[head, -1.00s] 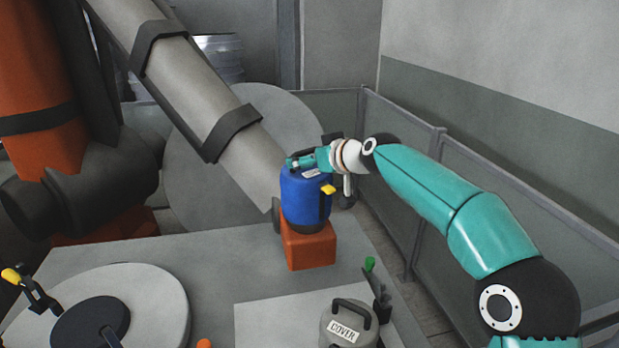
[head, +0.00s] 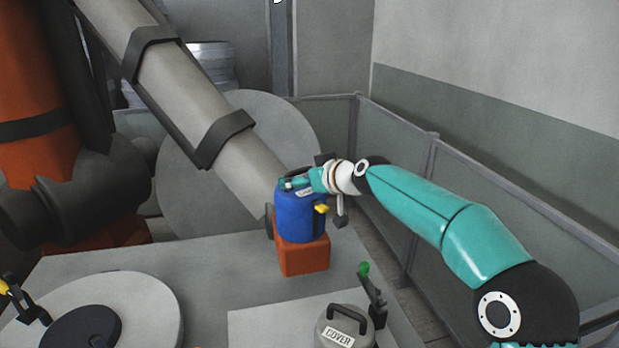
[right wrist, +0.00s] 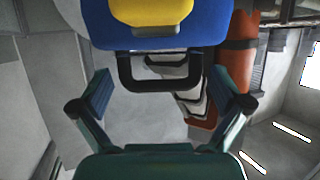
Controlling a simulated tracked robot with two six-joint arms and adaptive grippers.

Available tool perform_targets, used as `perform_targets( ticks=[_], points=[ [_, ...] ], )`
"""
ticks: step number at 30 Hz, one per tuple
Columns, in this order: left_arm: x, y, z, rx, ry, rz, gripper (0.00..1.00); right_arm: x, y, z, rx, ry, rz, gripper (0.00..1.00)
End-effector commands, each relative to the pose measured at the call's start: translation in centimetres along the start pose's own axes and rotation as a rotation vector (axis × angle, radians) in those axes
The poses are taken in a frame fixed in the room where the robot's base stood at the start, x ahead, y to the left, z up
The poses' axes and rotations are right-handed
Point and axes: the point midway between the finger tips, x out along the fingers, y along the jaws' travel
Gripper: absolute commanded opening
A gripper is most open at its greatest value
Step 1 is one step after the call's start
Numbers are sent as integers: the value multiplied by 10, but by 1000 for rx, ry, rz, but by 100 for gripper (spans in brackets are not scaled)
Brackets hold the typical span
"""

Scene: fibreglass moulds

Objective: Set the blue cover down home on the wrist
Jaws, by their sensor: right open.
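The blue cover (head: 300,215) stands upright on an orange block (head: 303,258), which looks like the wrist, at the table's back edge. It has a yellow latch (head: 321,209) and a white label too small to read. Its base meets the block; I cannot tell if it is fully seated. My right gripper (head: 296,184) is at the cover's top. In the right wrist view my right gripper (right wrist: 156,98) is open, with its fingers either side of the cover's black handle (right wrist: 160,84) and apart from it.
A grey lidded piece marked COVER (head: 345,328) stands on a pale sheet at the front, beside a green-knobbed clamp (head: 370,290). A round disc (head: 140,300) lies at front left. A thick grey tube (head: 195,95) slopes down close left of the blue cover. Fencing runs along the right.

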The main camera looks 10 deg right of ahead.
Motion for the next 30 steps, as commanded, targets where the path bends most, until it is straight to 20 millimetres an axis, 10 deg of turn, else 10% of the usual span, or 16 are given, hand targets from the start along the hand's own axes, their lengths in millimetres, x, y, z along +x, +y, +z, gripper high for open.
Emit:
perform_targets(
  ticks=[19, 30],
  points=[
    [31, -11, 0, 0, 0, 0, 100, -102, 0, 0, -1, 4, 0, 100],
    [33, -12, 0, 0, 0, 0, 100, -119, 0, 0, 0, 0, -1, 100]
  ],
)
